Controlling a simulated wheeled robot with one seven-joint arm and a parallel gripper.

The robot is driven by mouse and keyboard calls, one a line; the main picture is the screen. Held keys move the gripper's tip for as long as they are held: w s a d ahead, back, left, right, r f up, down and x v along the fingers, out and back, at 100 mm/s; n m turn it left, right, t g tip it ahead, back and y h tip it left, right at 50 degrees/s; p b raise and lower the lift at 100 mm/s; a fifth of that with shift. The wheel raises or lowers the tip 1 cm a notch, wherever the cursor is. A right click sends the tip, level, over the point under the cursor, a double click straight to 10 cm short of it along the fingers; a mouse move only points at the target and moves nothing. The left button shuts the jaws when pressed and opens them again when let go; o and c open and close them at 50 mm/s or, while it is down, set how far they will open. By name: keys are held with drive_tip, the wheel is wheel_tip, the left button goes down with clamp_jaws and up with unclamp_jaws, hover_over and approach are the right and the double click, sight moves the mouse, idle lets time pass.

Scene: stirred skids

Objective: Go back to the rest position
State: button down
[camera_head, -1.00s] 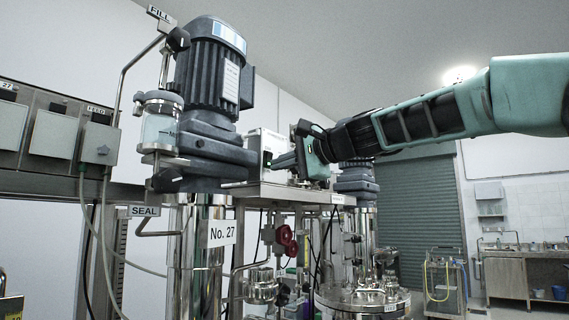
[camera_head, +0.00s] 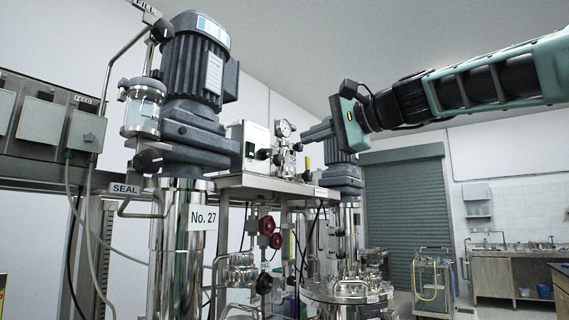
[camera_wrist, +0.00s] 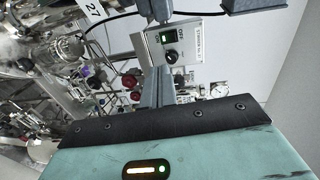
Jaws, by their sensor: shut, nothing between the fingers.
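My gripper (camera_head: 318,131) is raised at the right of the skid in the head view, with its arm reaching in from the upper right. Its shut, empty fingers also show in the wrist view (camera_wrist: 157,75), pointing at the equipment. A white control box (camera_head: 249,146) stands on the skid's shelf, left of my gripper and apart from it in the head view. In the wrist view the box (camera_wrist: 184,36) has a green-lit switch and a black knob, just beyond the fingertips in the picture. The exact gap cannot be judged.
A large grey motor (camera_head: 195,65) on the steel column marked No. 27 stands at the left. A pressure gauge (camera_head: 283,128) and valves sit beside the box. Another motor (camera_head: 342,175) stands below my gripper. Open room lies right, before the shutter (camera_head: 405,210).

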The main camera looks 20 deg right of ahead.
drive_tip(key=s+a+f+n+g+h, duration=0.1)
drive_tip(key=s+a+f+n+g, duration=0.2)
drive_tip(key=f, duration=0.7)
drive_tip(key=s+a+f+n+g+h, duration=0.1)
drive_tip(key=s+a+f+n+g, duration=0.1)
drive_tip(key=a+f, duration=0.6)
drive_tip(key=s+a+f+n+g+h, duration=0.1)
drive_tip(key=s+a+f+n+g, duration=0.15)
drive_tip(key=f, duration=0.95)
drive_tip(key=s+d+f+n+g+h, duration=0.2)
drive_tip(key=s+f+n, duration=0.3)
drive_tip(key=s+f, duration=0.5)
drive_tip(key=s+d+f+n+g+h, duration=0.2)
drive_tip(key=s+f+n, duration=0.4)
drive_tip(key=s+f, duration=0.5)
wheel_tip(320, 180, down, 3)
drive_tip(key=shift+s+f+g+h, duration=0.1)
drive_tip(key=shift+s+g+h, duration=0.2)
drive_tip(key=shift+g+h, duration=0.65)
drive_tip(key=shift+d, duration=0.1)
